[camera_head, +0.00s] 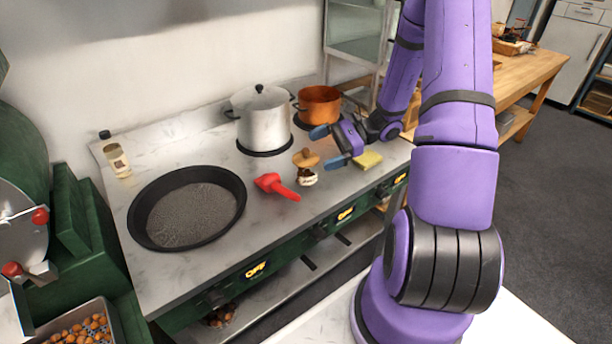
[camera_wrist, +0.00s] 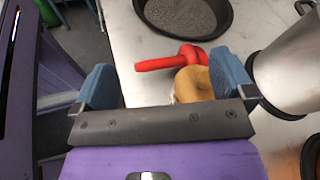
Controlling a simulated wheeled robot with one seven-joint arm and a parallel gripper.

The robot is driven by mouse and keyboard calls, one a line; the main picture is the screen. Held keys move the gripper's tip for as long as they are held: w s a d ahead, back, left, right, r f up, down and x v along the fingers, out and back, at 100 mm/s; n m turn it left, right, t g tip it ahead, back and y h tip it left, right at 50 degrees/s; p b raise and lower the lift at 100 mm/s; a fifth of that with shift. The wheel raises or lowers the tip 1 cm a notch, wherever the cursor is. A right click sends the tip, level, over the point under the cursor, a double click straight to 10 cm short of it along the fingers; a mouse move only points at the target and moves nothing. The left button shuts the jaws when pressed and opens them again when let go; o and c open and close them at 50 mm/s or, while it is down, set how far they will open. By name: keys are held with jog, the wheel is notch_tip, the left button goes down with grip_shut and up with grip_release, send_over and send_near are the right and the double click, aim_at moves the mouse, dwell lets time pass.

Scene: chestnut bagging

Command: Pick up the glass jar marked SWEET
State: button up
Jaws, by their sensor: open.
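A small jar (camera_head: 307,179) with a pale label and a broad wooden lid (camera_head: 306,158) stands on the counter, left of my gripper. Its label is too small to read. In the wrist view the wooden lid (camera_wrist: 194,82) lies between the finger directions, its near part hidden by my gripper's body. My gripper (camera_head: 330,146) is open with nothing between its blue fingertips, which point towards the jar. It also shows in the wrist view (camera_wrist: 165,85). Another labelled bottle (camera_head: 117,160) stands at the far left; its marking is not legible.
A red scoop (camera_head: 277,186) lies just left of the jar. A black pan (camera_head: 188,208), a steel pot (camera_head: 262,120) and a copper pot (camera_head: 319,105) stand nearby. A yellow sponge (camera_head: 367,160) lies by my gripper. The counter's front edge is close.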

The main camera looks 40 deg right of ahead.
aim_at(306, 168)
jog(key=d+f+m+t, duration=0.2)
jog(key=f, duration=0.1)
jog(key=d+f+m+t, duration=0.2)
jog(key=f+m+t, duration=0.1)
jog(key=f, duration=0.1)
jog(key=d+f+m+t+h, duration=0.1)
jog(key=d+f+m+t, duration=0.1)
jog(key=f, duration=0.2)
jog(key=shift+s+d+m, duration=0.15)
jog(key=shift+d+m, duration=0.25)
jog(key=x, duration=0.5)
jog(key=shift+w+d+x, duration=0.15)
jog(key=shift+x, duration=1.25)
jog(key=shift+w+d+x, duration=0.1)
jog(key=shift+w+x, duration=0.05)
jog(key=shift+x, duration=1.25)
jog(key=shift+r, duration=0.15)
jog(key=c, duration=1.1)
